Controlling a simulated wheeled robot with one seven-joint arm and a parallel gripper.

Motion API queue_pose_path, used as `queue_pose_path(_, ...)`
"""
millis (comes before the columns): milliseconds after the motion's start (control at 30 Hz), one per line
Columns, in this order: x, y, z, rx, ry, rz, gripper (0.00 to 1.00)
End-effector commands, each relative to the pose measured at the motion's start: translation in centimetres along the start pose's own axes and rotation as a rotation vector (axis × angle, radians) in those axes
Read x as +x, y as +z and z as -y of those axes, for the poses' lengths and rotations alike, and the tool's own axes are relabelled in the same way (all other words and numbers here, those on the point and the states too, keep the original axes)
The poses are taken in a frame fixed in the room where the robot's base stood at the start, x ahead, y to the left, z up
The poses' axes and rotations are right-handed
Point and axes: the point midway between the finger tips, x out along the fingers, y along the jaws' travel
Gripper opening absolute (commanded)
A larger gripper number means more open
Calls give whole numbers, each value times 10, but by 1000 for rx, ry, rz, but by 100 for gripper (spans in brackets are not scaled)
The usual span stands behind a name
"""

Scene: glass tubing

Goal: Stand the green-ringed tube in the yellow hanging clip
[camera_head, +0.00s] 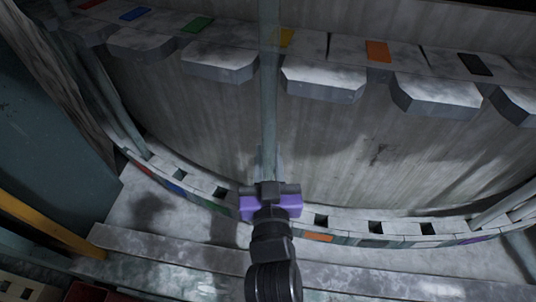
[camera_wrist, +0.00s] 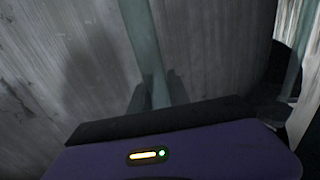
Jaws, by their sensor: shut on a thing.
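A pale green translucent glass tube (camera_head: 268,110) stands close to upright in the head view, running from the top edge down to my gripper (camera_head: 268,182). It also shows in the wrist view (camera_wrist: 146,50), rising from behind the dark jaw edge. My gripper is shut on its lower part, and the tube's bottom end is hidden. I cannot make out a green ring. The yellow label (camera_head: 286,38) of the hanging clip lies just right of the tube. The tube overlaps the gap between two grey blocks there; I cannot tell whether it is inside it or in front.
Other slots on the upper rail carry green (camera_head: 197,24), blue (camera_head: 135,13), orange (camera_head: 378,51) and black (camera_head: 474,64) labels. A curved lower rail (camera_head: 400,242) has square holes and coloured marks. Other tubes stand at left (camera_head: 118,110) and right (camera_head: 505,205).

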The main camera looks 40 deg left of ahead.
Motion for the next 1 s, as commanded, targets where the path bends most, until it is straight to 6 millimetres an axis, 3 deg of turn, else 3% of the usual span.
queue_pose_path(267, 0, 0, 0, 0, 0, 0, 0)
queue_pose_path(300, 0, 0, 0, 0, 0, 0, 28)
queue_pose_path(400, 0, 0, 0, 0, 0, 0, 48)
queue_pose_path(767, -3, 1, 0, 1, 0, 1, 48)
queue_pose_path(1000, -34, 2, 0, 2, 1, 2, 48)
